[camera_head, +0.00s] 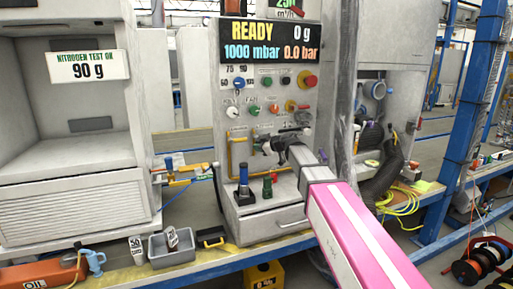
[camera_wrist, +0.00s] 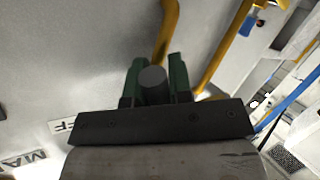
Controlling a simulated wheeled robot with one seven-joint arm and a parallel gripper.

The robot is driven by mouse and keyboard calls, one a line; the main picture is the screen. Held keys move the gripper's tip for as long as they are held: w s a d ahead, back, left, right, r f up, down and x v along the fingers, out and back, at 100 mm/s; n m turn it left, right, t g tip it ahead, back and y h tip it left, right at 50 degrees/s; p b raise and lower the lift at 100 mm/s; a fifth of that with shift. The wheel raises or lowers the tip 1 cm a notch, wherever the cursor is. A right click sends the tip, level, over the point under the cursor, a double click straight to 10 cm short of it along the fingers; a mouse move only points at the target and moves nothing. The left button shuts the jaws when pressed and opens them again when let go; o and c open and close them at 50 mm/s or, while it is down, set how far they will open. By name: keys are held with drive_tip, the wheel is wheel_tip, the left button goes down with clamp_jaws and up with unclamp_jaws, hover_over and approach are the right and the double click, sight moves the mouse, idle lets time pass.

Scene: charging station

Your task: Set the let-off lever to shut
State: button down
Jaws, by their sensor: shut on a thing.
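My gripper (camera_head: 275,147) is at the front of the control panel, by the yellow pipe. In the wrist view my gripper (camera_wrist: 155,82) has its two green fingers closed on either side of a grey, round-ended lever handle (camera_wrist: 152,77), apparently the let-off lever. The handle points toward the wrist camera. The lever's pivot is hidden behind the gripper, and its set position cannot be told. A partly visible label ending in "FF" (camera_wrist: 62,126) is on the panel at the left.
The display (camera_head: 268,42) reads READY, 0 g, 1000 mbar and 0.0 bar. Knobs and buttons, including a red one (camera_head: 307,80), sit above my gripper. A blue-topped bottle (camera_head: 243,180) and a green fitting (camera_head: 267,187) stand on the ledge below. Yellow pipes (camera_wrist: 222,50) run close to the fingers.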

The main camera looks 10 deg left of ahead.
drive_tip(key=r+n+h, duration=0.1)
drive_tip(key=n+h, duration=0.1)
drive_tip(key=w+d+r+n+t+h, duration=0.1)
drive_tip(key=n+h, duration=0.1)
drive_tip(key=d+r+n+t+h, duration=0.1)
drive_tip(key=n+h, duration=0.1)
drive_tip(key=h, duration=0.1)
drive_tip(key=shift+w+d, duration=0.15)
drive_tip(key=shift+d, duration=0.1)
idle(0.4)
drive_tip(key=shift+n, duration=0.3)
drive_tip(key=c, duration=1)
unclamp_jaws()
drive_tip(key=shift+c, duration=0.2)
drive_tip(key=shift+r, duration=0.1)
drive_tip(key=v, duration=1)
drive_tip(key=shift+s, duration=0.4)
drive_tip(key=shift+d, duration=0.1)
